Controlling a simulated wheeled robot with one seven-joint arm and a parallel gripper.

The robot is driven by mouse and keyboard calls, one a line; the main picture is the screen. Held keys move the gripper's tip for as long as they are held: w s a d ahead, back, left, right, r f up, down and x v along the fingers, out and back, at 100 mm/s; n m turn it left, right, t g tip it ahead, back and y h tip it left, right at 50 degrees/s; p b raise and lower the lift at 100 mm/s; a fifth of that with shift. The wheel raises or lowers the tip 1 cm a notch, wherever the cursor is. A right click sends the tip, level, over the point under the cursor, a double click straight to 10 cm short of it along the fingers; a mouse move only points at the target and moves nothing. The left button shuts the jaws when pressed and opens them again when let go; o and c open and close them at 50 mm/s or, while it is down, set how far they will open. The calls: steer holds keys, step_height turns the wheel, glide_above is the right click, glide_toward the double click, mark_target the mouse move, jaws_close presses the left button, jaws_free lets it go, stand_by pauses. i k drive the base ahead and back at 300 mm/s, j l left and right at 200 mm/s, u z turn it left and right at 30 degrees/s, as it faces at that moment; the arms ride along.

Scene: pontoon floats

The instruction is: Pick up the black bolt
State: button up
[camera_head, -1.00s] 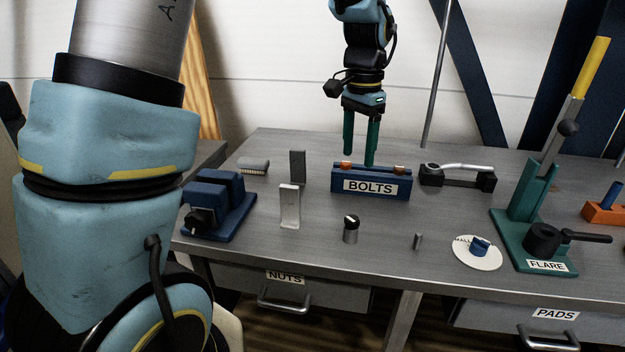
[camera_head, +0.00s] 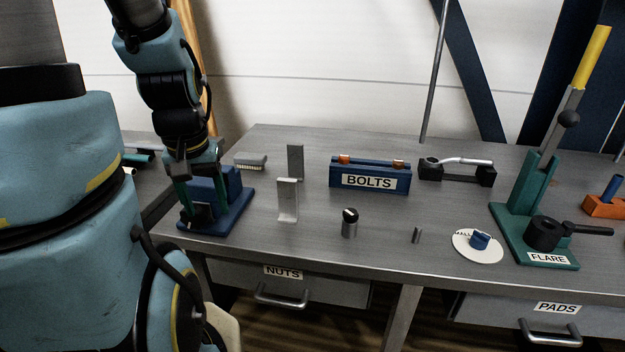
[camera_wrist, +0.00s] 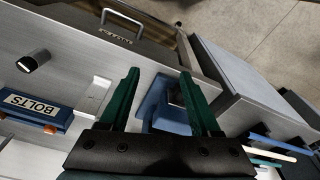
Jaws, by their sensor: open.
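No plainly separate black bolt can be made out. A small black part (camera_head: 201,216) shows at the front of the blue vise (camera_head: 236,208) at the table's left end; I cannot tell whether it is a bolt. My gripper (camera_head: 205,200) is open and points down at the vise, its green fingers overlapping it in the head view. In the wrist view the vise (camera_wrist: 152,106) lies between the spread fingers, with dark parts on it. Nothing is seen held. The blue rack marked BOLTS (camera_head: 394,183) carries orange-ended pieces.
A black-topped cylinder (camera_head: 349,224) and small grey pin (camera_head: 417,235) stand nearer the front. A green FLARE press (camera_head: 548,255) is at right.

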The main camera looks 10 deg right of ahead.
mark_target(350, 214)
steer(key=u, duration=1.35)
steer(key=k+l+u, duration=0.15)
steer(key=k+l, duration=0.35)
steer(key=k+l+u, duration=0.15)
steer(key=k+l, duration=0.25)
steer(key=k, duration=0.3)
